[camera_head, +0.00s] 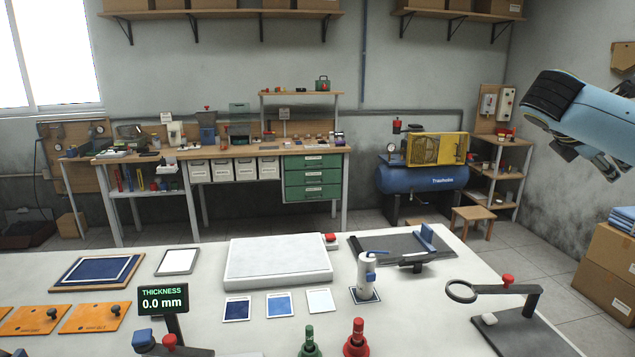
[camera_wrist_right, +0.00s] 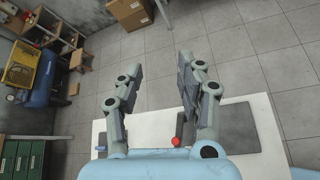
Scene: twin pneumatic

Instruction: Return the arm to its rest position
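My right arm (camera_head: 595,115) is light blue with a black cap and reaches in at the upper right of the head view. It is raised above the table's right side. My right gripper (camera_head: 600,165) shows small and partly hidden under the arm in the head view. In the right wrist view my right gripper (camera_wrist_right: 160,70) has its two grey fingers wide apart, with only floor between them. It holds nothing. My left arm and gripper are not in view.
The white table (camera_head: 400,325) carries a pale slab (camera_head: 278,262), a thickness display (camera_head: 163,298), a white cylinder device (camera_head: 366,272) and a ring stand (camera_head: 515,310). Cardboard boxes (camera_head: 606,262) stand at right. A blue compressor tank (camera_head: 425,180) stands behind. Open air surrounds the right gripper.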

